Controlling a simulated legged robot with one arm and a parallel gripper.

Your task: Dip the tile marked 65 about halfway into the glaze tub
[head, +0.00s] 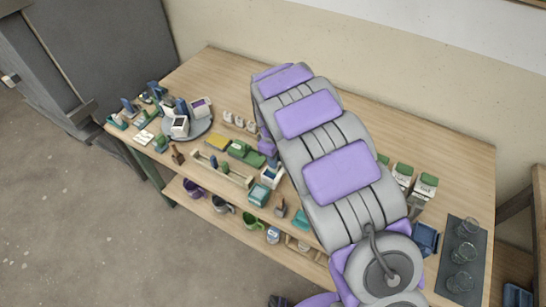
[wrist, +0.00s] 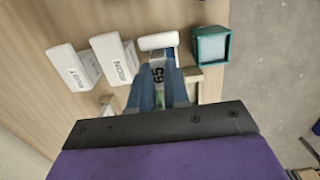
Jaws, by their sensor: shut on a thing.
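In the wrist view my gripper (wrist: 160,88) has its two blue fingers closed on a pale tile (wrist: 158,74) marked 65. The tile stands between the fingers, and its lower part is hidden by them. A white rounded piece (wrist: 158,41) shows just beyond the number; I cannot tell whether it belongs to the tile. A teal square tub (wrist: 211,45) with a pale inside is to the right of the tile, apart from it. I cannot tell whether it is the glaze tub. In the head view my arm hides the gripper and tile.
White boxes (wrist: 115,60) and (wrist: 74,66) stand left of the tile. In the head view, a blue container (head: 425,238) and a dark tray (head: 461,256) with glasses are at the right. A round tray (head: 204,126) and small items crowd the left. Back-right tabletop is clear.

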